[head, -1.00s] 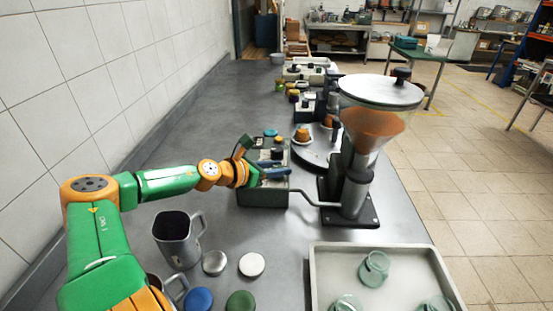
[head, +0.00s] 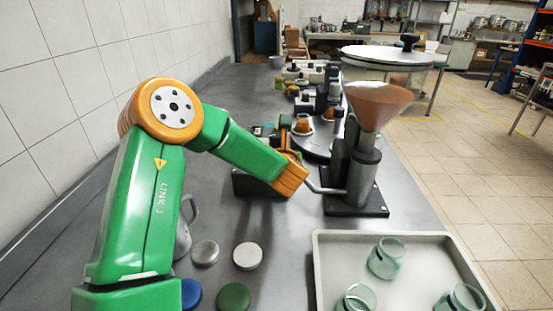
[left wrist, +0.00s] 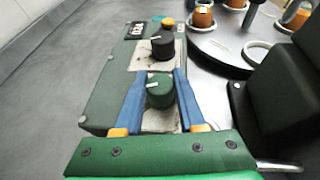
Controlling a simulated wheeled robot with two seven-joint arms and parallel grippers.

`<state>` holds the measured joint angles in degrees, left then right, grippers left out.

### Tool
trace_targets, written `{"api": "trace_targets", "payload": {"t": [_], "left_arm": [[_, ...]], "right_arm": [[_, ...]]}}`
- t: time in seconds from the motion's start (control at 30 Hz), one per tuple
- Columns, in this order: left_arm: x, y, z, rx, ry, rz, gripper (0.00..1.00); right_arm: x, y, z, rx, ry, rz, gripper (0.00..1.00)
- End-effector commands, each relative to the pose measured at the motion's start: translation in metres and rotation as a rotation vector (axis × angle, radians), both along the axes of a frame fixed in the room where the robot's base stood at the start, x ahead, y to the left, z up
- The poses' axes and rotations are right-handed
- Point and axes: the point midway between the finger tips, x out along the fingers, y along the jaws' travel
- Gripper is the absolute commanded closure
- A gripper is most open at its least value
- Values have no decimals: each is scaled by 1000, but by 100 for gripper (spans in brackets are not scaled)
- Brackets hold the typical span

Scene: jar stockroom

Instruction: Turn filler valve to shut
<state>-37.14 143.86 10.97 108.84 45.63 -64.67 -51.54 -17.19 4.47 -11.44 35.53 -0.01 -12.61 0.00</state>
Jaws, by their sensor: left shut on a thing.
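A dark green control box (left wrist: 108,85) carries a green knob (left wrist: 160,93) and a black knob (left wrist: 163,46), each with a white mark. The green knob's mark points left in the left wrist view. My left gripper (left wrist: 160,77) has its two blue fingers on either side of the green knob and is shut on it. In the head view my left arm covers most of the control box (head: 247,184) and hides the fingers and knobs. I cannot read which knob is the filler valve. My right gripper is out of view.
The filler stand with its clear hopper (head: 376,105) is right of the box, joined by a pipe (head: 325,190). A tray (head: 318,262) with glass jars lies in front right. Loose lids, including a white one (head: 248,256), and a metal jug (head: 188,222) lie near my arm.

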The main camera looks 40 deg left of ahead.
Motion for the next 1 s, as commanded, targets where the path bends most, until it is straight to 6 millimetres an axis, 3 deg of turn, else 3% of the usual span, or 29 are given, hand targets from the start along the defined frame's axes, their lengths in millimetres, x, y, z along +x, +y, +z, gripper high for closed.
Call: {"api": "trace_targets", "payload": {"t": [0.5,1.0], "left_arm": [[3,-1,3,5,-13,352,100],[1,0,4,3,-10,447,100]], "right_arm": [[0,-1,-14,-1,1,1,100],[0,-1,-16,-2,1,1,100]]}}
